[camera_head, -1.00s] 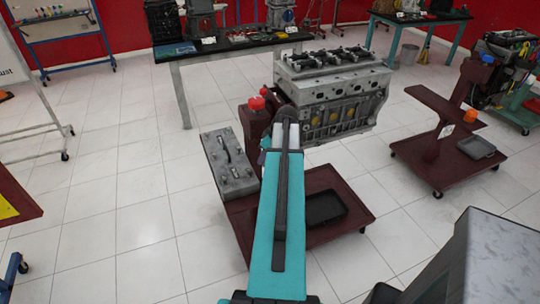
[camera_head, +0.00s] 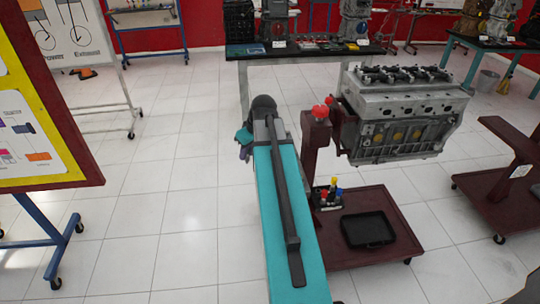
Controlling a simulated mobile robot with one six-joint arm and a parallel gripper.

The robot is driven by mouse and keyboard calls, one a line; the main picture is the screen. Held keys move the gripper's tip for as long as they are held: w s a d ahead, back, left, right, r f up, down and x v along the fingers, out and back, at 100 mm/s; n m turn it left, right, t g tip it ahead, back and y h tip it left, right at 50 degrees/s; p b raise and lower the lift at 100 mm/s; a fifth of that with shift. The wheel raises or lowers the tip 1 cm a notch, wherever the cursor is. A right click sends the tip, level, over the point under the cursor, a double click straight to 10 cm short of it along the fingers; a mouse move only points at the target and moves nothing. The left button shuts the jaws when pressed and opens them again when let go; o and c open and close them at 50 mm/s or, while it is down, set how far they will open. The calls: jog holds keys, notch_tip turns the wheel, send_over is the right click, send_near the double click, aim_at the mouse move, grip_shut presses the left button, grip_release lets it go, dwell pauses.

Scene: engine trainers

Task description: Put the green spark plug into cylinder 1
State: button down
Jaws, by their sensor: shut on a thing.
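The grey engine block (camera_head: 405,115) is on a dark red wheeled stand right of centre. Dark parts run along its top; I cannot tell which opening is cylinder 1. A small dark holder (camera_head: 327,205) on the stand's base carries small pieces with yellow, red and blue tops. I cannot make out a green spark plug there or elsewhere. My teal arm reaches forward left of the stand. Only part of my gripper (camera_head: 244,146) shows beside the arm's far end, apart from the engine and holder. It is shut, but what it holds is hidden or too small to identify.
The stand's post (camera_head: 314,150) with red knobs rises close to the right of my arm. A black tray (camera_head: 368,229) lies on its base. A black-topped table (camera_head: 300,52) is behind. A yellow-edged board (camera_head: 35,120) stands left. The floor between is clear.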

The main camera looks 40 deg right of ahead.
jog(key=w+a+r, duration=0.2)
jog(key=a+r, duration=0.1)
jog(key=a, duration=0.9)
jog(key=w+a+r+b, duration=0.1)
jog(key=a+r, duration=0.3)
jog(key=a, duration=0.8)
jog(key=w+a+r, duration=0.2)
jog(key=a+r, duration=0.2)
jog(key=a, duration=0.8)
jog(key=shift+w, duration=0.3)
jog(key=shift+s, duration=0.1)
